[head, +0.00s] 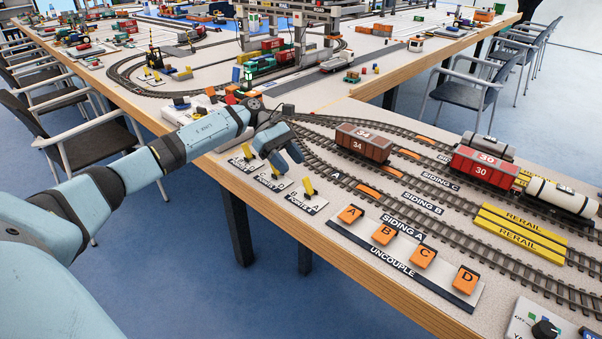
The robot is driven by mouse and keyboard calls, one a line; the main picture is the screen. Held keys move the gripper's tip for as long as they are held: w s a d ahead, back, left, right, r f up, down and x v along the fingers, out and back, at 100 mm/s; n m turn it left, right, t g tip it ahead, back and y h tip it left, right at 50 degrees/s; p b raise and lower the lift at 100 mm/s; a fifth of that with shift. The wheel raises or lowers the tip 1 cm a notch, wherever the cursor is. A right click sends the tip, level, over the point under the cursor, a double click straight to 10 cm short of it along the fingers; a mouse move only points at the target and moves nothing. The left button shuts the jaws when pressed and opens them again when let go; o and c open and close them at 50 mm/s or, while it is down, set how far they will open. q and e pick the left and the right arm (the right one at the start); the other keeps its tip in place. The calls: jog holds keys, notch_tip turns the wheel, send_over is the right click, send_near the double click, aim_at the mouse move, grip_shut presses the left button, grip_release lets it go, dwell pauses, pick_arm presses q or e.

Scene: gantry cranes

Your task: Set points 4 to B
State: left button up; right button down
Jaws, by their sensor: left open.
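Three yellow point levers stand on small white plates along the table's front edge: a far one (247,152), a middle one (274,170) and a near one (308,187). The near plate's label starts with "POINTS"; its last character and the other labels are too small to read surely. My left gripper (289,163) is open and empty, fingers pointing down, just behind and above the middle and near levers. I see no clear contact with a lever. Which setting each lever is at cannot be told. My right gripper is not in view.
An uncouple panel (372,262) with orange buttons A to D lies to the right. Siding tracks hold a brown wagon (363,143), a red wagon (484,168) and a white tanker (560,197). Yellow rerail ramps (521,233) lie right. A black-knobbed box stands at the bottom right corner.

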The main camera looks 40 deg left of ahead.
pick_arm(q)
jog(key=v, duration=0.6)
jog(key=shift+a+r, duration=0.15)
jog(key=shift+a, duration=0.1)
jog(key=shift+a+r+p, duration=0.25)
jog(key=shift+a+p, duration=0.05)
jog(key=shift+a, duration=0.1)
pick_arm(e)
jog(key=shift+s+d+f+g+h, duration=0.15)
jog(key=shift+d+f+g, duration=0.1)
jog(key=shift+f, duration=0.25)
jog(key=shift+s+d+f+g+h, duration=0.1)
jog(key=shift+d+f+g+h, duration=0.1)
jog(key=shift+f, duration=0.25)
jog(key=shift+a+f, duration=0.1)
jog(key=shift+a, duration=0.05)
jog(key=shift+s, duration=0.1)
